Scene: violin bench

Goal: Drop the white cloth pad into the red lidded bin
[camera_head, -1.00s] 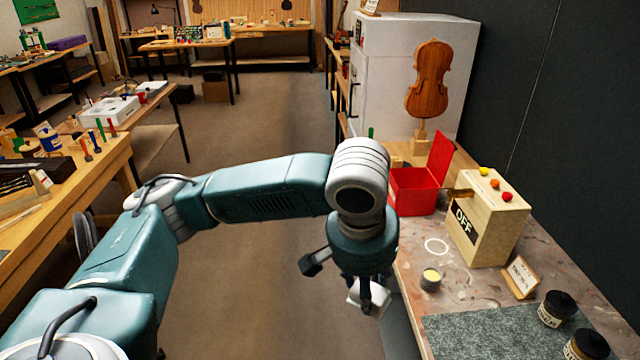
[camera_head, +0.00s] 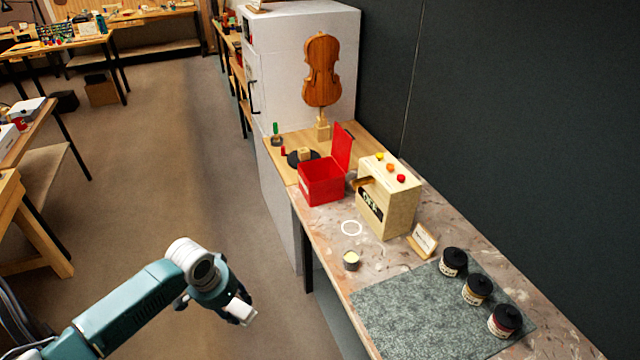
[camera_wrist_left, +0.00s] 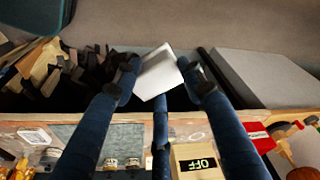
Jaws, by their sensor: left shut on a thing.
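The white cloth pad (camera_head: 241,309) is held in my left gripper (camera_head: 232,304), above the floor to the left of the bench. In the left wrist view the white cloth pad (camera_wrist_left: 158,73) sits between the fingertips of my left gripper (camera_wrist_left: 160,75), which are shut on it. The red lidded bin (camera_head: 322,182) stands on the bench, its lid (camera_head: 342,147) raised at the back right. The bin is to the upper right of the gripper, well apart from it. My right gripper is in neither current view.
A box marked OFF (camera_head: 388,200) with coloured buttons stands right of the bin. Dark-lidded jars (camera_head: 477,290) stand on a grey mat (camera_head: 420,318). A violin (camera_head: 321,70) stands behind.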

